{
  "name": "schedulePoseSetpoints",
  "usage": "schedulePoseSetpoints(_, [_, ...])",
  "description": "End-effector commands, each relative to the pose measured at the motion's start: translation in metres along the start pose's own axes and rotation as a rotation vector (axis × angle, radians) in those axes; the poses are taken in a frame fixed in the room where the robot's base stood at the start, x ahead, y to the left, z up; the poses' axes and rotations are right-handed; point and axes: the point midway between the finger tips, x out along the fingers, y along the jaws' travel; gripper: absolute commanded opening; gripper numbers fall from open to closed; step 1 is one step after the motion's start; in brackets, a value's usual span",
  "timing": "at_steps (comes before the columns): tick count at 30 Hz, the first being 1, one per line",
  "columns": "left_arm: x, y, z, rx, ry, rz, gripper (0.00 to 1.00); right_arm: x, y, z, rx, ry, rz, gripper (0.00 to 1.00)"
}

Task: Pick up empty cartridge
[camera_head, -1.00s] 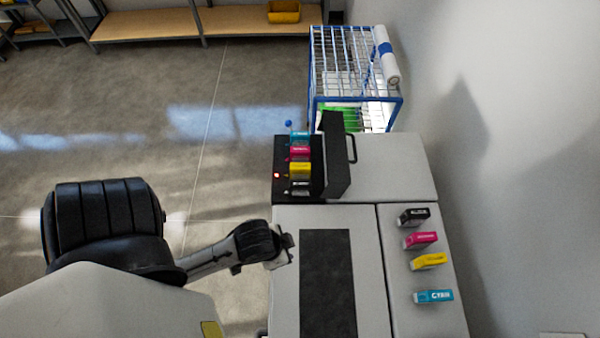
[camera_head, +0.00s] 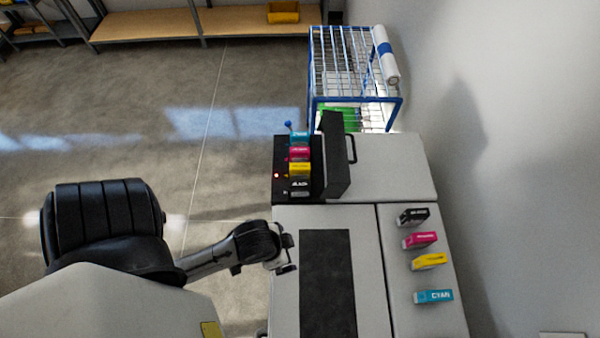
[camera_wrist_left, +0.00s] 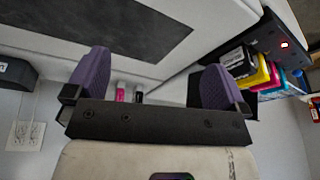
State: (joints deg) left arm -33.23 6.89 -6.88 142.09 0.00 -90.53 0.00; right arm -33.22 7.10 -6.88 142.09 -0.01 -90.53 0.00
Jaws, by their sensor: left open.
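Cyan (camera_head: 300,137), magenta (camera_head: 299,153), yellow (camera_head: 299,169) and black (camera_head: 299,187) cartridges stand in a row in the dark bay at the printer's back left. A red light (camera_head: 277,175) glows left of the yellow one. I cannot tell by look which cartridge is empty. In the left wrist view the row, including the yellow cartridge (camera_wrist_left: 261,73), shows at the upper right, beyond one finger. My left gripper (camera_head: 289,253) is open and empty by the printer's left edge, nearer me than the row and apart from it; its purple fingers (camera_wrist_left: 157,65) are spread. My right gripper is not in view.
Black (camera_head: 414,217), magenta (camera_head: 421,240), yellow (camera_head: 429,261) and cyan (camera_head: 434,296) cartridges lie on the printer's right side. A raised dark cover (camera_head: 336,165) stands right of the bay. A blue wire rack (camera_head: 345,70) is behind. Floor left of the printer is clear.

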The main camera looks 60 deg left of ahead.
Motion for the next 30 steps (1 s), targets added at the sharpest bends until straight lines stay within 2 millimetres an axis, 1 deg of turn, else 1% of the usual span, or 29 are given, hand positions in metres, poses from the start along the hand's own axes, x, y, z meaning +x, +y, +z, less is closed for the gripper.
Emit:
schedulePoseSetpoints(2, [0.001,0.000,-0.006,-0.002,0.013,0.000,1.00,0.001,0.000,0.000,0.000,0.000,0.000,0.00])
schedulePoseSetpoints(5, [0.001,-0.005,-0.024,0.003,0.058,-0.011,1.00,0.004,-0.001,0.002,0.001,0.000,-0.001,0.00])
schedulePoseSetpoints(8, [-0.002,-0.024,-0.056,0.045,0.133,-0.063,1.00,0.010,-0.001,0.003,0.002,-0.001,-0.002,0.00])
schedulePoseSetpoints(11, [-0.011,-0.053,-0.098,0.131,0.229,-0.154,1.00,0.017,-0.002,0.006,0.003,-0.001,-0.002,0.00])
schedulePoseSetpoints(12, [-0.016,-0.065,-0.115,0.171,0.263,-0.196,1.00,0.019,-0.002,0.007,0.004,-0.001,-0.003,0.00])
schedulePoseSetpoints(14, [-0.022,-0.085,-0.138,0.230,0.297,-0.265,1.00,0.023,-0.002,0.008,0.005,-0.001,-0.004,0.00])
schedulePoseSetpoints(15, [-0.025,-0.098,-0.152,0.269,0.313,-0.312,1.00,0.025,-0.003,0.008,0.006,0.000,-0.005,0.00])
schedulePoseSetpoints(17, [-0.029,-0.118,-0.172,0.326,0.323,-0.370,1.00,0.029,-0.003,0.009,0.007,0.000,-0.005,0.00])
schedulePoseSetpoints(18, [-0.030,-0.132,-0.183,0.362,0.321,-0.403,1.00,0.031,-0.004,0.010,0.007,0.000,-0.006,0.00])
schedulePoseSetpoints(20, [-0.032,-0.153,-0.198,0.412,0.302,-0.443,1.00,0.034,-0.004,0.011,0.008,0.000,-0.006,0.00])
schedulePoseSetpoints(21, [-0.033,-0.168,-0.206,0.440,0.282,-0.462,1.00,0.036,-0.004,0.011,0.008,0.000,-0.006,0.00])
schedulePoseSetpoints(23, [-0.033,-0.189,-0.214,0.468,0.241,-0.480,1.00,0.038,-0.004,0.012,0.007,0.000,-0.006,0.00])
schedulePoseSetpoints(24, [-0.034,-0.203,-0.217,0.468,0.212,-0.486,1.00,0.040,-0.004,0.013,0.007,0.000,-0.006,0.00])
schedulePoseSetpoints(25, [-0.033,-0.213,-0.219,0.460,0.190,-0.484,1.00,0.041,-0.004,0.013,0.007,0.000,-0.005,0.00])
schedulePoseSetpoints(28, [-0.030,-0.246,-0.216,0.377,0.109,-0.462,1.00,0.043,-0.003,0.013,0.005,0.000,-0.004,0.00])
schedulePoseSetpoints(30, [-0.026,-0.268,-0.207,0.270,0.044,-0.431,1.00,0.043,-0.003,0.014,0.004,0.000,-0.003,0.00])
